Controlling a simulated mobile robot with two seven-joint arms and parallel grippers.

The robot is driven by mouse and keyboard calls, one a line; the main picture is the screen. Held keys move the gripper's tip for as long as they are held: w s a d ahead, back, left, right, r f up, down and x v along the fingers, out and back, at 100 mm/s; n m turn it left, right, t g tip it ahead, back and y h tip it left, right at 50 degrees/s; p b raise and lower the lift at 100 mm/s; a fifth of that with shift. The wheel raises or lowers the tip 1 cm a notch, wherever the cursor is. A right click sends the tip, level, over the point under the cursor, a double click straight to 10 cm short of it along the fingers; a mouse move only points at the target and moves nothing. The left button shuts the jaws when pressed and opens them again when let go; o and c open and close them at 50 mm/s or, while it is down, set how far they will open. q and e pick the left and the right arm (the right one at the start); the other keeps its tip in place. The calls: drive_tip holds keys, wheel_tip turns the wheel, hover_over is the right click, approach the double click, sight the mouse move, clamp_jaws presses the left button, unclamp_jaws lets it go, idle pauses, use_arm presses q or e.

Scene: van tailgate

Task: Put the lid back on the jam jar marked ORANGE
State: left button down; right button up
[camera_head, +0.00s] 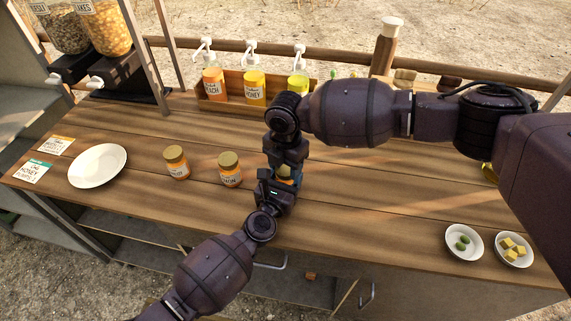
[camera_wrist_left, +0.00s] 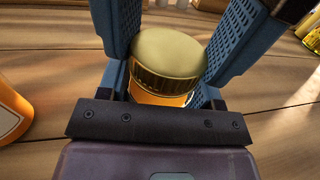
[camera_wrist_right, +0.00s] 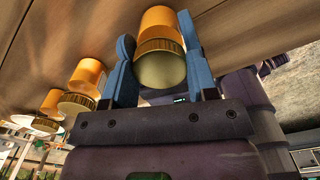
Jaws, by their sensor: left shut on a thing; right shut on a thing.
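A jam jar (camera_head: 285,171) with orange contents stands on the counter between my two grippers, mostly hidden in the head view. My left gripper (camera_wrist_left: 165,75) is shut around the jar from the front. A gold lid (camera_wrist_left: 168,55) sits over the jar's mouth in the left wrist view. My right gripper (camera_wrist_right: 162,60) comes from above and is shut on the lid (camera_wrist_right: 160,65). In the right wrist view the lid is in line with the orange jar body (camera_wrist_right: 160,22), with no clear gap. Whether it is fully seated I cannot tell. The jar's label is hidden.
Two lidded jars (camera_head: 177,162) (camera_head: 230,170) stand left of my grippers. A white plate (camera_head: 97,166) and two cards (camera_head: 33,172) lie further left. Pump bottles (camera_head: 254,88) stand in a wooden rack behind. Small bowls (camera_head: 464,243) (camera_head: 513,250) sit at the front right.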

drive_tip(key=shift+m, duration=1.6)
drive_tip(key=o, duration=1)
drive_tip(key=shift+r, duration=2.25)
drive_tip(key=shift+r, duration=0.1)
drive_tip(key=shift+c, duration=0.4)
drive_tip(key=shift+r+n, duration=1.6)
drive_tip(key=shift+r, duration=0.05)
